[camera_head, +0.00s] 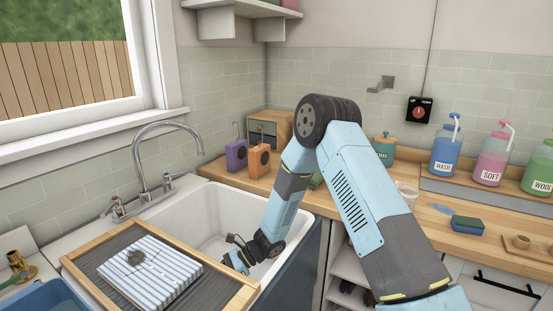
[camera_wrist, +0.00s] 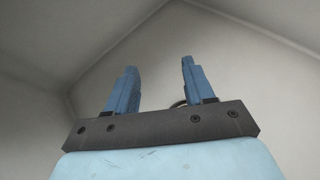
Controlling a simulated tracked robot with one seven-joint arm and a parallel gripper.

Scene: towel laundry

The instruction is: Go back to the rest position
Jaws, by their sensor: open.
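My gripper (camera_head: 238,262) is low over the right front part of the white sink (camera_head: 215,215), beside the right edge of the wooden-framed drying rack. In the wrist view my gripper (camera_wrist: 157,85) has its two blue fingers apart with nothing between them, and pale sink walls lie beyond. A blue-and-white striped towel (camera_head: 150,272) with a dark stain lies folded flat on the rack (camera_head: 85,262), left of my gripper and apart from it. My arm arches up over the counter and down into the sink.
A chrome faucet (camera_head: 138,160) stands behind the sink. Blue (camera_head: 445,155), pink (camera_head: 491,160) and green (camera_head: 540,170) bottles, a sponge (camera_head: 467,225) and a white cup (camera_head: 407,194) are at right. A blue tub (camera_head: 45,298) is at lower left.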

